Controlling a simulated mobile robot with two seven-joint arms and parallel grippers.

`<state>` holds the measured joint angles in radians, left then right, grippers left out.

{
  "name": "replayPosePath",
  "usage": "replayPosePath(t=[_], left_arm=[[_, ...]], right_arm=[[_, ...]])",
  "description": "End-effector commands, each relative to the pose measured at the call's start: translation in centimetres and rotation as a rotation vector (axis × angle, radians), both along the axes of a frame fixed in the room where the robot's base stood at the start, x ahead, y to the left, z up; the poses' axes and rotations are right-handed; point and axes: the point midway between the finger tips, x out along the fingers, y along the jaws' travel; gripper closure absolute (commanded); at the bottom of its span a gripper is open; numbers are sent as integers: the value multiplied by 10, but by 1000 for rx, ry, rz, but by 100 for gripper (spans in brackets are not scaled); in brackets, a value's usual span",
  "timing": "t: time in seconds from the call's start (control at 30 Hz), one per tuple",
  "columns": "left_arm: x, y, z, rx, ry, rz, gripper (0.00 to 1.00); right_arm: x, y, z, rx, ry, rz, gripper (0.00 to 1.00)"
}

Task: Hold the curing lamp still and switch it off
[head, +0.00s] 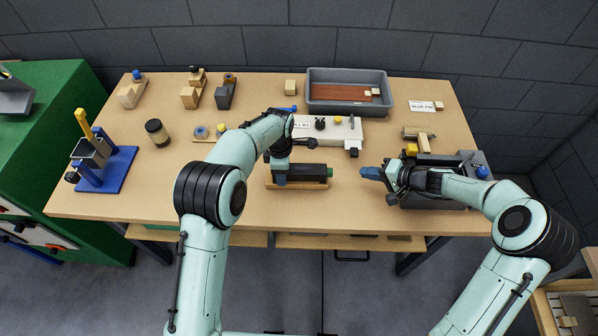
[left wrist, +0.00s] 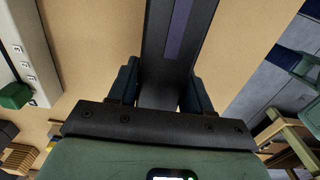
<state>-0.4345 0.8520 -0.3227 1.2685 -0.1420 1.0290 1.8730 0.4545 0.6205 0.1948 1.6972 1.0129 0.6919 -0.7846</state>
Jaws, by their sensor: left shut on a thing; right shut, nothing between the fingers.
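The curing lamp (head: 308,171) is a dark bar lying across a wooden stand near the front middle of the table, with a green piece (head: 330,172) at its right end. My left gripper (head: 281,180) is shut on the lamp near its left end. In the left wrist view the lamp (left wrist: 168,55) runs between the fingers, with a purple strip along its face; I cannot tell whether it is lit. My right gripper (head: 371,173) is shut and empty, its blue fingertips pointing left, a short gap to the right of the green end.
A white panel (head: 340,131) with knobs stands just behind the lamp. A grey tray (head: 394,94) with a brown board is at the back. A dark grey device (head: 470,160) is beside my right arm. A blue stand (head: 118,165) and a jar (head: 157,132) are at left.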

Motion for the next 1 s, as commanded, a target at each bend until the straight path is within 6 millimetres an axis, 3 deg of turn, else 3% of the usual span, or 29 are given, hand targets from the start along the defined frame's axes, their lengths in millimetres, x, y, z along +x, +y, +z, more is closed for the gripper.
replayPosePath(t=[0.2,0.23,0.3,0.67,0.77,1.0], left_arm=[[0,0,0,0,0,0,83],[0,0,0,0,0,0,41],[0,0,0,0,0,0,21],[0,0,5,0,-2,0,21],[1,0,17,-1,-4,0,21],[1,-1,68,-2,-5,-1,21]], right_arm=[[0,0,0,0,0,0,100],[0,0,0,0,0,0,100],[0,0,0,0,0,0,100],[0,0,0,0,0,0,100],[0,0,0,0,0,0,100],[0,0,0,0,0,0,100]])
